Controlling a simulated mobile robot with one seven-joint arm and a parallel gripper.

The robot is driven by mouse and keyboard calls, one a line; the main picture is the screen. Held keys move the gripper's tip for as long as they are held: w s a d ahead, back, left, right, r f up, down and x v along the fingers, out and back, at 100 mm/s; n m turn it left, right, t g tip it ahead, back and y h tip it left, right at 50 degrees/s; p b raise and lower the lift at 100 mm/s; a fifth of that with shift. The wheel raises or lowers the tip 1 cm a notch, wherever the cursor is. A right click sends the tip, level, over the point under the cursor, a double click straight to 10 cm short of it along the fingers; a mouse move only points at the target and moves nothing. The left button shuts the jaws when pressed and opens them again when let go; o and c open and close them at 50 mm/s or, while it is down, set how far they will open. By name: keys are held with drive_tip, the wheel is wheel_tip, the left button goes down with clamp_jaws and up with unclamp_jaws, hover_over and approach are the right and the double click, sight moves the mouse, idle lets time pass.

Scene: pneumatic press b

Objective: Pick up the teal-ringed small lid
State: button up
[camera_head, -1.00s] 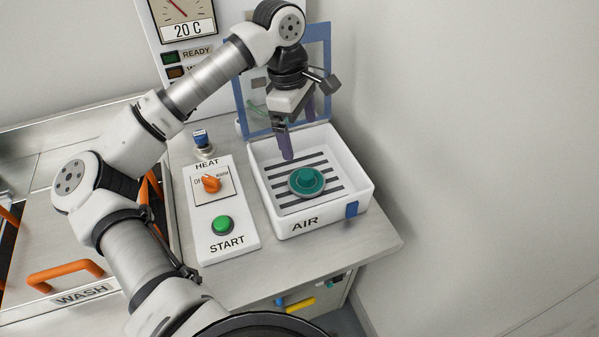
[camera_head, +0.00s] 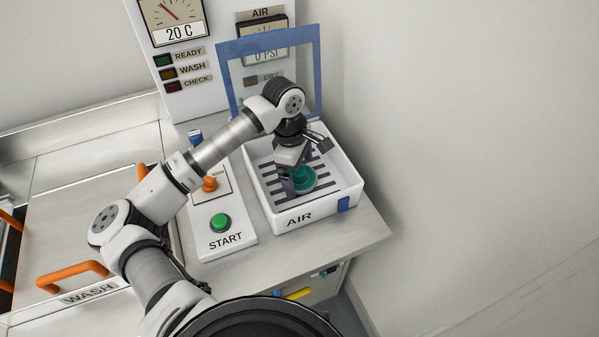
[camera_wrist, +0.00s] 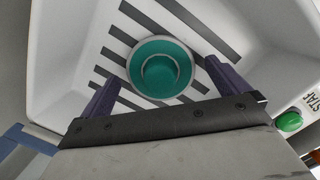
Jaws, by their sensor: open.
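The teal-ringed small lid (camera_head: 305,181) lies on the slotted floor of the white AIR box. It has a round teal knob and a pale rim, and in the wrist view the lid (camera_wrist: 161,68) shows in full. My gripper (camera_head: 296,188) is inside the box, just above and beside the lid and partly covering it in the head view. In the wrist view its two purple fingers (camera_wrist: 162,85) are spread apart, on either side of the lid's near part. Nothing is held between them. I cannot tell whether a finger touches the rim.
The AIR box (camera_head: 318,217) has high white walls and a raised blue-framed lid (camera_head: 228,72) behind. Left of it is a panel with an orange knob (camera_head: 209,184) and green START button (camera_head: 220,223). A wall stands close on the right.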

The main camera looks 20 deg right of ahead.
drive_tip(key=shift+f, duration=0.4)
drive_tip(key=c, duration=1)
